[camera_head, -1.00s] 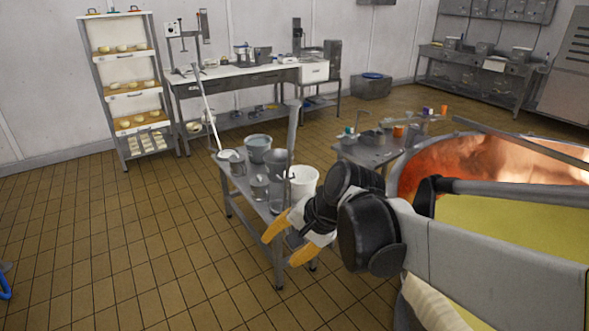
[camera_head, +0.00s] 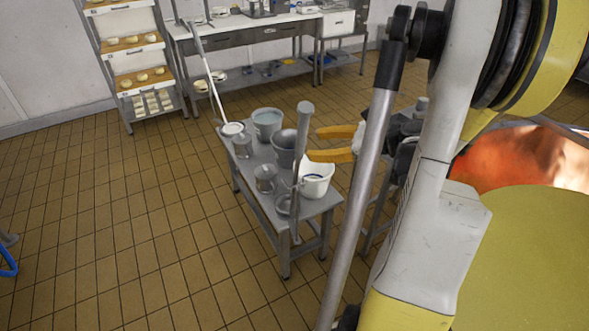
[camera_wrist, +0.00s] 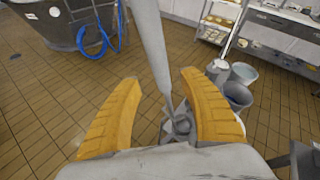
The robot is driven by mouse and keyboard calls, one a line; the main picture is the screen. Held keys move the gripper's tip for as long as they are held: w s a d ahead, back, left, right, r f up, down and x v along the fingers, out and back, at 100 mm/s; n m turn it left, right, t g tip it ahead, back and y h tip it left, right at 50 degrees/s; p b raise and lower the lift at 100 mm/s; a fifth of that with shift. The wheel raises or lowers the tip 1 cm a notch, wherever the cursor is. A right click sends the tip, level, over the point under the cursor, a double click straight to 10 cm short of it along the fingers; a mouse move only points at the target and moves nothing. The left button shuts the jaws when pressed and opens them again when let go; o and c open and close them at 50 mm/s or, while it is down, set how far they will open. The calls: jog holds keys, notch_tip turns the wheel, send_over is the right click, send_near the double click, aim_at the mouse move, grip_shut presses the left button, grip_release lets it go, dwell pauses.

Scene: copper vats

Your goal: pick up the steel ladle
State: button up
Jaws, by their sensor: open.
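The steel ladle (camera_head: 300,150) stands nearly upright at the near end of a small grey table, its long grey handle reaching well above the pails. Its lower end (camera_wrist: 179,126) shows between my fingers in the wrist view, among steel vessels; I cannot make out its bowl clearly. My gripper (camera_head: 314,144) has two orange fingers, spread open and empty, just right of the upper handle in the head view. In the wrist view, the handle crosses the gap between the fingertips (camera_wrist: 160,76), seemingly just beyond them. I cannot tell whether they touch.
The small grey table (camera_head: 255,205) also holds a white bucket (camera_head: 317,181), a grey pail (camera_head: 267,122) and steel jugs. A white-handled tool (camera_head: 205,75) leans at its far end. A copper vat (camera_head: 515,160) is at right.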

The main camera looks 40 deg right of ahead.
aim_at(301, 157)
jog(key=b+x, duration=0.1)
jog(key=x, duration=0.4)
jog(key=shift+w+f+b, duration=0.1)
jog(key=shift+w+b, duration=0.15)
jog(key=shift+b, duration=0.15)
jog(key=shift+c, duration=0.2)
grip_shut()
